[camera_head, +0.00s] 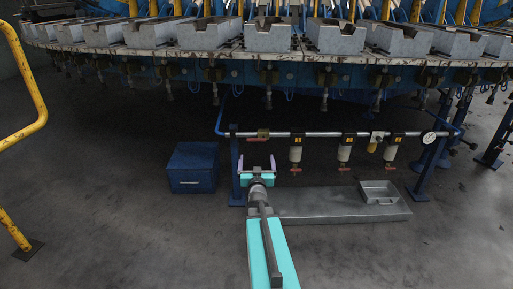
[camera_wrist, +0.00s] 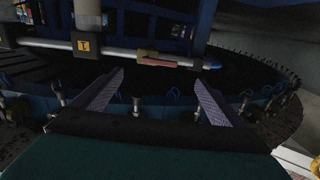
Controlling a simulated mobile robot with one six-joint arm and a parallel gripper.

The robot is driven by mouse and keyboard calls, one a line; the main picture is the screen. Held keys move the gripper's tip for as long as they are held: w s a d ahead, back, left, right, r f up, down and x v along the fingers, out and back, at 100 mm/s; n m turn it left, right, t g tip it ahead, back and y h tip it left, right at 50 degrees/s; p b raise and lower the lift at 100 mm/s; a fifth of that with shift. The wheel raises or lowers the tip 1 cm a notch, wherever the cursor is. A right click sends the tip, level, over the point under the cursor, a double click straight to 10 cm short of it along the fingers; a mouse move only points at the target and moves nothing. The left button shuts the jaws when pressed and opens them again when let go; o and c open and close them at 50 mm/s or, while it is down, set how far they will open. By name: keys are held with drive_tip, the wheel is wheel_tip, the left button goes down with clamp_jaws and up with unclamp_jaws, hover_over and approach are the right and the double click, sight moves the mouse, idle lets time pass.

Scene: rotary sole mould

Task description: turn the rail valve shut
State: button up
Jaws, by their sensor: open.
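The rail valve (camera_head: 263,133) sits on the grey pipe rail (camera_head: 320,134), near its left end in the head view. In the wrist view, the valve has a brass body (camera_wrist: 147,55) and a red handle (camera_wrist: 158,63) lying roughly along the pipe. My gripper (camera_head: 257,165) is open and empty, with its two fingers pointing up just below the valve in the head view. In the wrist view, the valve shows beyond and between the fingertips of my gripper (camera_wrist: 159,78). The fingers look apart from the handle.
Several filter units with small red taps hang from the rail, the nearest one (camera_head: 295,150) right of my gripper. A gauge (camera_head: 429,137) is at the right end. A blue box (camera_head: 193,167) stands left. The mould carousel (camera_head: 270,42) overhangs behind. A metal tray (camera_head: 380,192) lies right.

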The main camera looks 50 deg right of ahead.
sight(257, 139)
drive_tip(key=shift+w+d, duration=0.1)
drive_tip(key=shift+w, duration=0.05)
drive_tip(key=b+x, duration=0.4)
drive_tip(key=x, duration=0.9)
drive_tip(key=shift+w+d, duration=0.15)
idle(0.6)
drive_tip(key=c, duration=1.4)
drive_tip(key=shift+d, duration=0.1)
drive_tip(key=shift+c, duration=0.5)
drive_tip(key=shift+w, duration=0.1)
drive_tip(key=shift+a, duration=0.25)
